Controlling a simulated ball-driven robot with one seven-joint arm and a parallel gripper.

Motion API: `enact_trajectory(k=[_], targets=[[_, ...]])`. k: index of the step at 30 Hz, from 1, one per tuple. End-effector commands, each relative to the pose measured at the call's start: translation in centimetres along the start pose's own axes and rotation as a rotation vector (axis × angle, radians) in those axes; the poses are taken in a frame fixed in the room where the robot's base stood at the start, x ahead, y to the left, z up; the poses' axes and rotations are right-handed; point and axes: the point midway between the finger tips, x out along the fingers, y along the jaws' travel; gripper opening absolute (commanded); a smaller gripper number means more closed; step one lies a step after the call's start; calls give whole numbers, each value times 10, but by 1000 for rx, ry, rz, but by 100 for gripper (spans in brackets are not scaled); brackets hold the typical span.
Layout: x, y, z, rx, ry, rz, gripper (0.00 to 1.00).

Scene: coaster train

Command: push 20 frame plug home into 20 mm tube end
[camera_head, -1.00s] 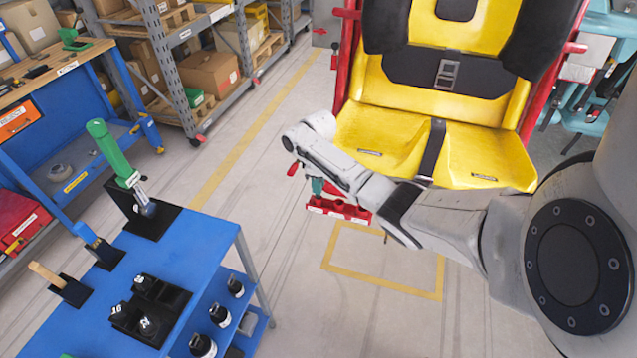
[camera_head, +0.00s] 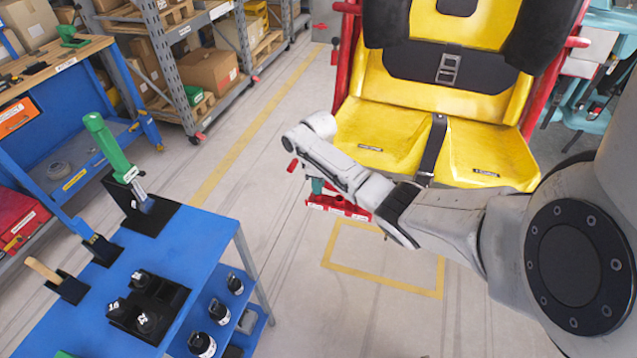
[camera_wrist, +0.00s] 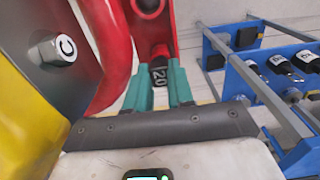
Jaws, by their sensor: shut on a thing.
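In the wrist view, my gripper (camera_wrist: 161,88) has its two teal fingers shut on the 20 frame plug (camera_wrist: 159,76), a small dark piece marked "20". The plug sits between the fingertips, just below the dark lower end of a red tube (camera_wrist: 160,33). Plug and tube end look lined up and close together; I cannot tell how deep the plug sits or whether a gap is left. In the head view, a teal finger of my gripper (camera_head: 317,186) shows beside a red labelled bar (camera_head: 338,207) under the yellow seat. The plug is hidden there.
The yellow seat (camera_head: 390,121) stands behind my arm. In the wrist view, a curved red tube (camera_wrist: 112,50) and a dark plate with a bolt marked C (camera_wrist: 55,50) are close on the left. A blue cart (camera_head: 205,238) with tools and black containers stands left; floor lies between.

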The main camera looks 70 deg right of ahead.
Motion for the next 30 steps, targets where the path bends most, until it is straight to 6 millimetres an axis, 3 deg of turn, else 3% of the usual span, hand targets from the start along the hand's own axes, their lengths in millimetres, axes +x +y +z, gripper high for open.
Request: enact_trajectory(k=[17,18,27,30], targets=[[11,0,0,-1,0,-1,0],[11,0,0,-1,0,0,24],[10,0,0,0,1,1,52],[10,0,0,0,1,2,52]])
